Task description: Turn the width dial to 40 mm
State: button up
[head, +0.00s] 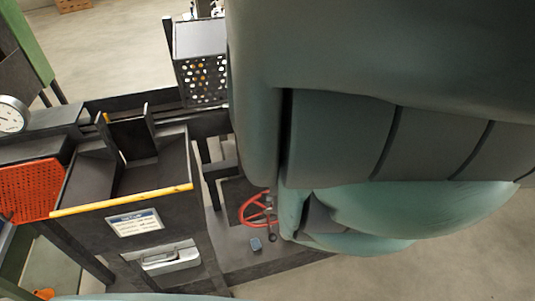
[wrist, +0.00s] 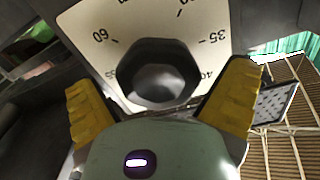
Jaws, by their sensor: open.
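The width dial is a dark hexagonal knob (wrist: 155,78) on a pale scale plate (wrist: 135,20) in the wrist view. The marks 60, 35 and 40 are readable; 40 is at the lower right, partly beside the right finger. No pointer on the knob is clear. My gripper (wrist: 160,92) is open, with one yellow finger left of the knob and one right of it. I cannot tell whether either finger touches the knob. In the head view my arm fills the right side, and neither my gripper nor this dial can be made out.
In the head view a red handwheel (head: 257,208) is close beside my arm. A dark hopper with a yellow front bar (head: 120,201), an orange perforated panel (head: 30,190) and a round white gauge (head: 12,115) are at the left. Open floor (head: 350,280) shows at the lower right.

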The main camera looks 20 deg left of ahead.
jog(key=shift+w+a, duration=0.1)
jog(key=shift+w, duration=0.1)
jog(key=c, duration=1.1)
